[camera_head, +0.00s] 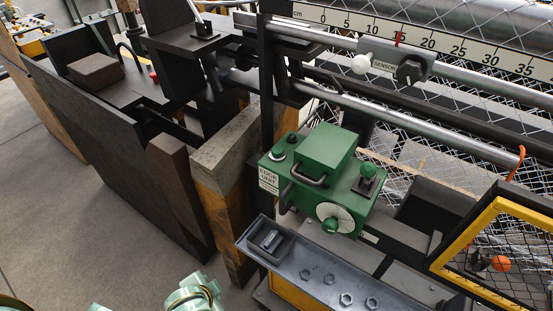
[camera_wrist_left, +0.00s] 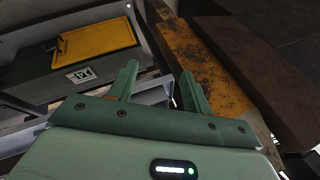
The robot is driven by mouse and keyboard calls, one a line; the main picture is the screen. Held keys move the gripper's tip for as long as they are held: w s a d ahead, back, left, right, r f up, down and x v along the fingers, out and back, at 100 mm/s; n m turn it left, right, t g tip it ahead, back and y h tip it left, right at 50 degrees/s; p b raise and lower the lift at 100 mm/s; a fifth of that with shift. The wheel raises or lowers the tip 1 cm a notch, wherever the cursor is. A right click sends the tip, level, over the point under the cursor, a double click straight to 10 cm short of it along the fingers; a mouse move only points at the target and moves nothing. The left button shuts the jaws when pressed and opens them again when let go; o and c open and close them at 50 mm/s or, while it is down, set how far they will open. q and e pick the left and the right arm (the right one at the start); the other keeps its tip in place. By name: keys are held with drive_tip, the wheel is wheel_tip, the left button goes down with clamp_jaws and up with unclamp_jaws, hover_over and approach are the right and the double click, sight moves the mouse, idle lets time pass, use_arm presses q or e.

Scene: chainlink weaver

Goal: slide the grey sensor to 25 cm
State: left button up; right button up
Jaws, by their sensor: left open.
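The grey sensor (camera_head: 385,60), labelled SENSOR, sits on the upper steel rail at the upper right of the head view. It has a white knob on its left and a black knob on its right. Its red pointer (camera_head: 399,38) stands at about the 15 mark of the white cm scale (camera_head: 470,53). My left gripper (camera_wrist_left: 158,82) shows in the left wrist view with its two green fingers apart and nothing between them. It is away from the sensor, which is not in that view. My right gripper is not in view.
A green box with knobs and a handwheel (camera_head: 330,175) stands below the rails. A grey tray with nuts (camera_head: 325,270) lies in front. A yellow-framed mesh guard (camera_head: 500,262) is at lower right.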

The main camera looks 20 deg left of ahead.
sight(354, 65)
use_arm(q)
drive_tip(key=w+r+m+t+p, duration=0.2)
drive_tip(key=w+r, duration=0.2)
drive_tip(key=r, duration=0.6)
drive_tip(key=w+r+m+t+p, duration=0.1)
drive_tip(key=w+r+p, duration=0.15)
drive_tip(key=r, duration=0.75)
drive_tip(key=w+d+r+m+t+h, duration=0.25)
drive_tip(key=d+r+m+h, duration=0.25)
drive_tip(key=r+m, duration=0.6)
drive_tip(key=w+d+r+m+t+h+p, duration=0.1)
drive_tip(key=w+d+r+m+h, duration=0.35)
drive_tip(key=r+m, duration=0.6)
drive_tip(key=w+d+r+m+t+h, duration=0.2)
drive_tip(key=w+d+r+m+h, duration=0.3)
drive_tip(key=r+m, duration=0.6)
drive_tip(key=shift+m+y, duration=0.45)
drive_tip(key=shift+m, duration=0.1)
drive_tip(key=p+x, duration=0.1)
drive_tip(key=x, duration=0.4)
drive_tip(key=d+p+x, duration=0.1)
drive_tip(key=x, duration=0.4)
drive_tip(key=s+f+p+x, duration=0.1)
drive_tip(key=x, duration=0.3)
drive_tip(key=shift+w+d, duration=0.2)
drive_tip(key=shift+d, duration=0.3)
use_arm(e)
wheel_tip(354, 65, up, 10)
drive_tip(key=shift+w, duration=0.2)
